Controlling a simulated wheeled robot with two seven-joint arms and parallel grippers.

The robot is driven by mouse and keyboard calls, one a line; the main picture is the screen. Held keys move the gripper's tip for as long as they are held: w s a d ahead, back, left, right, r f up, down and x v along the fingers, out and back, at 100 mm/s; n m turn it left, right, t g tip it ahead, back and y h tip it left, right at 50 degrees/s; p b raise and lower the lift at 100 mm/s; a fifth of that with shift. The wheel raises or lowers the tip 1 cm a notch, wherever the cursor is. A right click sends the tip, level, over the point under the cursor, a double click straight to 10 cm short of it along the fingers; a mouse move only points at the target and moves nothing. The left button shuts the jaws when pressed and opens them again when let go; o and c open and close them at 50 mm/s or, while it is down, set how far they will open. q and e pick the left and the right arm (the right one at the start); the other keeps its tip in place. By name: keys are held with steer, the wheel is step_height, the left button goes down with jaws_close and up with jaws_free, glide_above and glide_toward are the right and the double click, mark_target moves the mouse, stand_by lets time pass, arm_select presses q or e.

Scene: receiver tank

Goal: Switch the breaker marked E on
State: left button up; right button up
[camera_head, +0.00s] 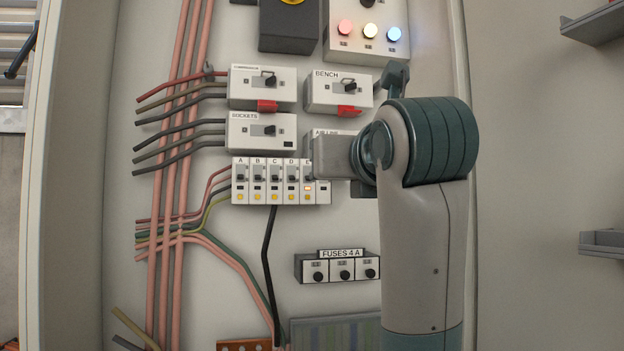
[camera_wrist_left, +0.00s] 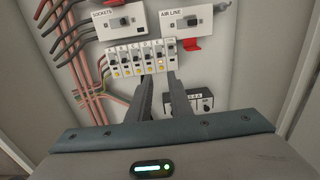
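A row of white breakers (camera_head: 257,190) marked A to E is mounted on the panel. Breaker E (camera_head: 307,196) is at the right of the lettered ones and shows a lit orange window; the windows of A to D look dark. Breaker E also shows in the left wrist view (camera_wrist_left: 160,64). My left gripper (camera_wrist_left: 160,78) has its two fingers apart with nothing visible between them, the tips pointing at the row near E. Contact cannot be told. My right gripper is out of view.
Switch boxes marked SOCKETS (camera_head: 262,132) and BENCH (camera_head: 339,93) sit above the row; the AIR LINE box (camera_wrist_left: 193,20) is above right. A fuse block (camera_head: 338,267) is below right. A black cable (camera_head: 267,245) drops from the row, and pipes run at left.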

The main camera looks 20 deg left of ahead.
arm_select(q)
steer(key=shift+w+a, duration=0.1)
steer(key=b+x, duration=0.1)
steer(key=x, duration=1.6)
steer(key=shift+a, duration=0.1)
jaws_close()
